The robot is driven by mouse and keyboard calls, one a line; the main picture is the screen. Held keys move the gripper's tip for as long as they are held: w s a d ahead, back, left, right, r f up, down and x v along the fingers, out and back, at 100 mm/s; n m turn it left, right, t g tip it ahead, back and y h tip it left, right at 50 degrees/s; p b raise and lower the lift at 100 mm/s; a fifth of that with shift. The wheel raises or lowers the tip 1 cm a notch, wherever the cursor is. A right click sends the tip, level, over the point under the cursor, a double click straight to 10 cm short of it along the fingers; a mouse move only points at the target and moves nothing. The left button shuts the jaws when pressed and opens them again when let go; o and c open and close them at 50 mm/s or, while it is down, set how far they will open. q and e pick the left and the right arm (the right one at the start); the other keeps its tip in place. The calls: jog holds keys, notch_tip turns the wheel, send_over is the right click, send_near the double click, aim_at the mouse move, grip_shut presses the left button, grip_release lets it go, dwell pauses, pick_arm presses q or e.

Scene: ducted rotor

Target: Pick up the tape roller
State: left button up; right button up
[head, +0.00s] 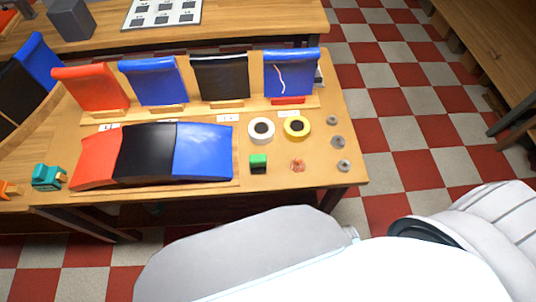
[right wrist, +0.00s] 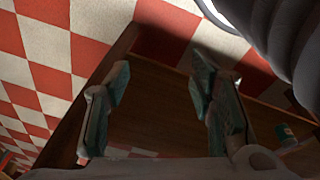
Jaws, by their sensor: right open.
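I cannot tell for sure which thing is the tape roller. A white ring-shaped roll (head: 261,130) and a yellow roll (head: 297,127) lie side by side on the wooden table (head: 338,177). A small green block (head: 258,161) and a small orange piece (head: 298,165) lie in front of them. A teal device (head: 47,176) stands at the table's left front. In the right wrist view, my right gripper (right wrist: 160,85) is open with nothing between its fingers, above a dark brown surface. My left gripper is not in view.
Red, black and blue curved panels (head: 148,153) lie on the table, with several upright panels (head: 220,77) behind them. Several grey knobs (head: 338,142) line the right side. Another table (head: 232,25) stands behind. Checkered floor (head: 400,130) is free at the right.

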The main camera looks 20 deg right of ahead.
jog(key=w+a+r+n, duration=0.2)
jog(key=w+r, duration=0.8)
jog(key=r, duration=0.1)
notch_tip(320, 180, up, 20)
jog(key=n+y, duration=0.5)
jog(key=n, duration=0.7)
send_over(261, 157)
jog(key=s+d, duration=0.1)
jog(key=d, duration=0.3)
jog(key=shift+g, duration=0.3)
jog(key=b+x, duration=0.2)
jog(key=x, duration=1.1)
jog(key=shift+w+f+b, duration=0.1)
jog(key=shift+f+b, duration=0.2)
jog(key=shift+f, duration=0.05)
jog(key=shift+r, duration=0.1)
grip_shut()
